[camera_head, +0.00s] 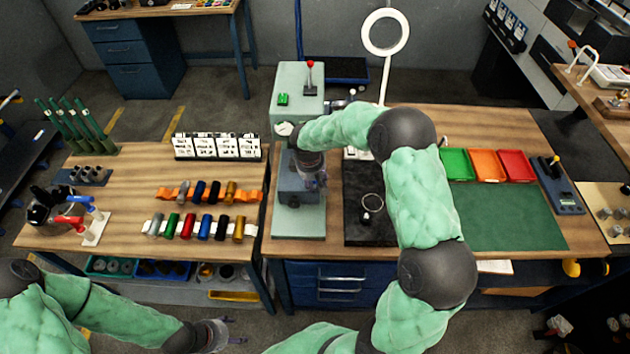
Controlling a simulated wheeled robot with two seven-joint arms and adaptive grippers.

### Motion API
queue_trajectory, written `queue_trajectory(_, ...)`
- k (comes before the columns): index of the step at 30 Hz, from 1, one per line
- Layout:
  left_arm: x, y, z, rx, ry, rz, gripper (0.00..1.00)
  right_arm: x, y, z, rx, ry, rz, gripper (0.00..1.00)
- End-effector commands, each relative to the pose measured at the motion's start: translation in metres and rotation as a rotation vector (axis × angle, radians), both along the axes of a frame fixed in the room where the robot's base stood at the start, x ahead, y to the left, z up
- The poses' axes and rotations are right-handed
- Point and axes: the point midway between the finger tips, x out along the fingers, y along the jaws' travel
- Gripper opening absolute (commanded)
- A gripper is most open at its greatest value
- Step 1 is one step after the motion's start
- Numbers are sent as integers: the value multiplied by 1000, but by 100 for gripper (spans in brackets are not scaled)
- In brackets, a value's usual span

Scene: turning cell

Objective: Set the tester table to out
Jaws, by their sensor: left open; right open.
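The tester is a pale green machine (285,85) at the middle of the bench, with a red-knobbed lever (310,66) and a green button on top. Below its head is a blue-grey block (292,190) on a pale green base plate (298,222); I take the block to be its table, but its exact position is partly hidden by my arm. My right gripper (318,182) is open and hangs at the right side of this block. I cannot tell whether it touches. My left gripper (230,333) is open and empty, low in front of the left bench.
A black mat (352,228) with a ring lies right of the tester. A ring lamp (385,32) stands behind. Green, orange and red trays (485,165) and a green mat (510,215) are further right.

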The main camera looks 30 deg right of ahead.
Motion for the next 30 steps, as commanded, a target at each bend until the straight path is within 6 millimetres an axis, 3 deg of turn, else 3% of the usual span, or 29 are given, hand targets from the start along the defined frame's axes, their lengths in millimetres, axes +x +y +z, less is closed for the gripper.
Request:
queue_trajectory(9, 0, 0, 0, 0, 0, 0, 65, 1, -1, -1, 0, -1, 0, 41)
queue_trajectory(13, 0, 0, 0, 0, 0, 0, 65, 1, 0, -1, 0, -1, 0, 5)
queue_trajectory(14, 0, 0, 0, 0, 0, 0, 65, 1, 0, -1, 0, -1, 0, 0)
queue_trajectory(23, 0, 0, -3, 0, 0, 0, 65, -5, 3, -1, 0, -2, 1, 0)
queue_trajectory(30, 0, 0, -15, 0, 0, 0, 65, -37, 24, -2, 0, -4, 4, 0)
